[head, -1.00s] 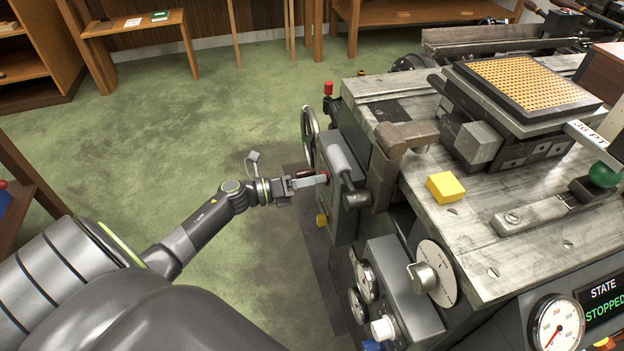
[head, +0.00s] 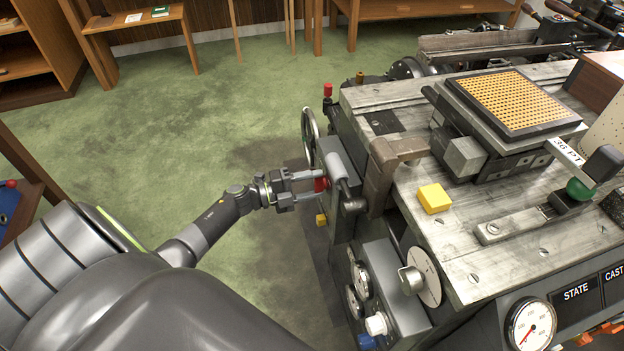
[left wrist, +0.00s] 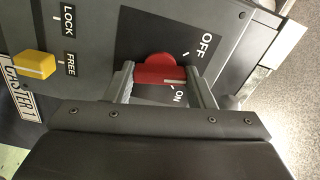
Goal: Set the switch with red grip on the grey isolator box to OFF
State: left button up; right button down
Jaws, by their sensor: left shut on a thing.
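The red switch grip (left wrist: 155,68) sits on a dark plate with OFF and ON marks on the grey isolator box (left wrist: 98,62) in the left wrist view. Its white line points right, close to the ON mark, with OFF above. My left gripper (left wrist: 162,82) is shut on the red grip, one finger on each side of it. In the head view my left gripper (head: 306,187) reaches the red grip (head: 321,184) at the machine's left side. The box is partly hidden there by a grey lever. My right gripper is not in view.
A yellow knob (left wrist: 33,64) with LOCK and FREE marks is left of the switch in the left wrist view. In the head view a handwheel (head: 310,137), a grey lever (head: 337,168) and a brown bracket (head: 385,170) stand close to the gripper. Green floor on the left is clear.

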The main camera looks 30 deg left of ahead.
pick_arm(q)
jog(key=shift+n+p, duration=1.6)
jog(key=shift+n, duration=1.8)
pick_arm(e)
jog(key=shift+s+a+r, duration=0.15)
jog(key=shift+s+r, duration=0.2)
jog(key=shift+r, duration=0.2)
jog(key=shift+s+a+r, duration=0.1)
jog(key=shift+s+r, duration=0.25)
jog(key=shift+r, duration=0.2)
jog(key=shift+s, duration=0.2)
pick_arm(q)
jog(key=o, duration=1)
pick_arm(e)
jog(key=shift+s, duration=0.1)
pick_arm(q)
jog(key=shift+s+a, duration=0.1)
